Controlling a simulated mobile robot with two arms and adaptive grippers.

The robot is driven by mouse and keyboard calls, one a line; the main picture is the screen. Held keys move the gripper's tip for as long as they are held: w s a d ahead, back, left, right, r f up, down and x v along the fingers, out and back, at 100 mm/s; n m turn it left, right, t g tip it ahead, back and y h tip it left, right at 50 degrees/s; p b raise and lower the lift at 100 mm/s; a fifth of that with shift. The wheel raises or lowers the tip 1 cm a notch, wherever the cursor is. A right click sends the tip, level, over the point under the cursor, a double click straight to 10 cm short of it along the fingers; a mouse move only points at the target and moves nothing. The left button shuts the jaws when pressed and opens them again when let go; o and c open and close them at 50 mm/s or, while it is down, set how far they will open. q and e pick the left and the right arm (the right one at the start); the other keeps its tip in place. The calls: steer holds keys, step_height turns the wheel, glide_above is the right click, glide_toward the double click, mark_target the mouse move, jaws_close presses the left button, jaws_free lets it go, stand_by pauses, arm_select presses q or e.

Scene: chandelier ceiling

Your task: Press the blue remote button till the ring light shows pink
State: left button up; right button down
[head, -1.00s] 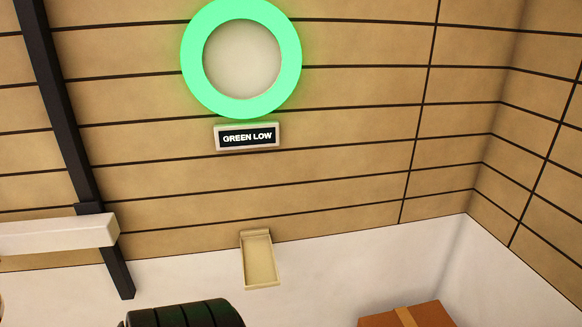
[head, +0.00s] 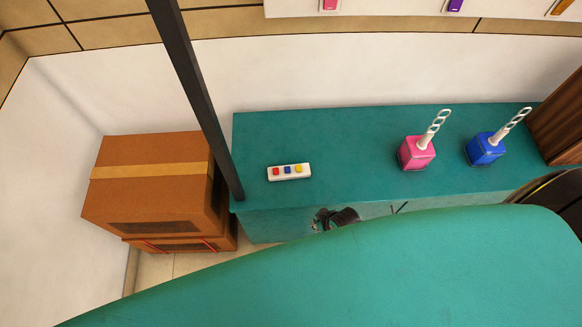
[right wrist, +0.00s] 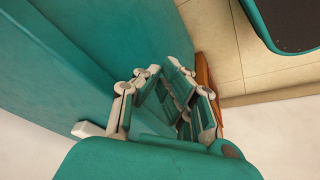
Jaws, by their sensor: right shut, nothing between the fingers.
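The white remote (head: 289,177) lies on the teal counter in the head view, near its left end. Its blue button (head: 287,170) sits between a red button (head: 276,171) and a yellow button (head: 298,169). The ring light is out of view now. My right gripper (right wrist: 183,88) shows in the right wrist view, shut and empty, beside a teal surface. A small white block (right wrist: 88,130) shows behind it; I cannot tell whether it is the remote. My left gripper is not in view.
A large teal shape covers the head view's lower part.

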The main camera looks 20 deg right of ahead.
steer(key=shift+n+t+y, duration=0.3)
steer(key=shift+n+t, duration=0.3)
steer(key=shift+n, duration=0.2)
steer(key=w+r, duration=0.1)
steer(key=r, duration=0.1)
steer(key=w+r, duration=0.2)
steer(key=w+a+r, duration=0.1)
steer(key=w+r, duration=0.1)
steer(key=shift+w+r, duration=0.2)
steer(key=shift+w, duration=0.05)
step_height(320, 180, up, 12)
steer(key=n+t+y, duration=0.2)
steer(key=n+t, duration=0.1)
steer(key=n, duration=0.4)
glide_above(286, 171)
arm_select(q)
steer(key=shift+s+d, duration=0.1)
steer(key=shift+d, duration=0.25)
arm_select(e)
steer(key=shift+f, duration=0.1)
steer(key=shift+f, duration=0.1)
step_height(286, 171, down, 7)
steer(key=b, duration=0.7)
steer(key=shift+b, duration=0.3)
arm_select(q)
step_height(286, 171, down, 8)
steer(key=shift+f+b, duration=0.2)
steer(key=shift+b, duration=0.25)
arm_select(e)
steer(key=shift+f, duration=0.9)
